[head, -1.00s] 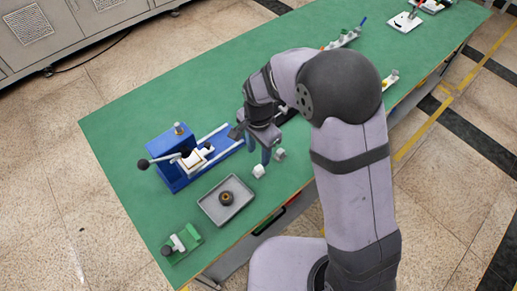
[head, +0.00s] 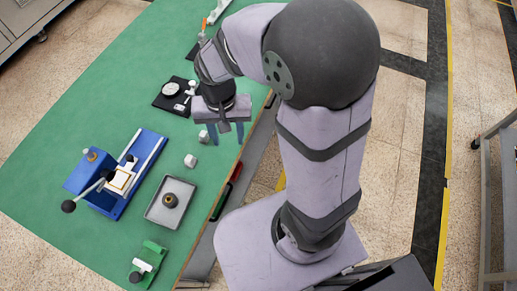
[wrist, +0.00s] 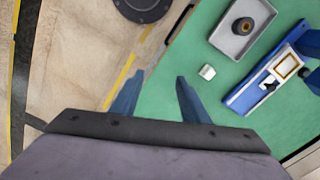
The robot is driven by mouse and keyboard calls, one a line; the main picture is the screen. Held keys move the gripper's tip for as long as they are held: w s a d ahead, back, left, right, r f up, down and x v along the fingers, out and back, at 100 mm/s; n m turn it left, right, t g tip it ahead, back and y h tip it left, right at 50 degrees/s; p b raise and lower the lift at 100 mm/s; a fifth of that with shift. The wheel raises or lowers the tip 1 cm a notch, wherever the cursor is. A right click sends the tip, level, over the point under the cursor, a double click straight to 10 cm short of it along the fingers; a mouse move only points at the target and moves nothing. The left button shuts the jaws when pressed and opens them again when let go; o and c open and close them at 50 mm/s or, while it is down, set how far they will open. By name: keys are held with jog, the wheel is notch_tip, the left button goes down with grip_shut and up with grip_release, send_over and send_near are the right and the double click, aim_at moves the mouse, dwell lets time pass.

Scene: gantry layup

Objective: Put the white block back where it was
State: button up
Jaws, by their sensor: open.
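Two small pale blocks sit on the green table near its right edge in the head view. The nearer one, a white block (head: 190,160), stands just above the tray. The other, a greyer block (head: 204,136), lies just left of my gripper's fingers. My gripper (head: 226,136) is open with nothing between its fingers, beside the blocks towards the table edge. In the wrist view my gripper's blue fingers (wrist: 158,88) are spread apart. One pale block (wrist: 207,71) shows beyond the right finger; the other block is not visible there.
A grey tray (head: 152,214) holds a dark brown ring-shaped part (head: 170,200). A blue fixture (head: 152,150) with a black-knobbed lever stands left of it. A green fixture (head: 152,256) is at the front. A dial gauge (head: 171,90) on a black plate lies farther back. Bare table lies left.

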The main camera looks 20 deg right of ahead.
jog(key=s+d+n, duration=0.4)
jog(key=s+d, duration=0.2)
jog(key=s, duration=0.2)
jog(key=shift+r, duration=0.15)
dwell(0.9)
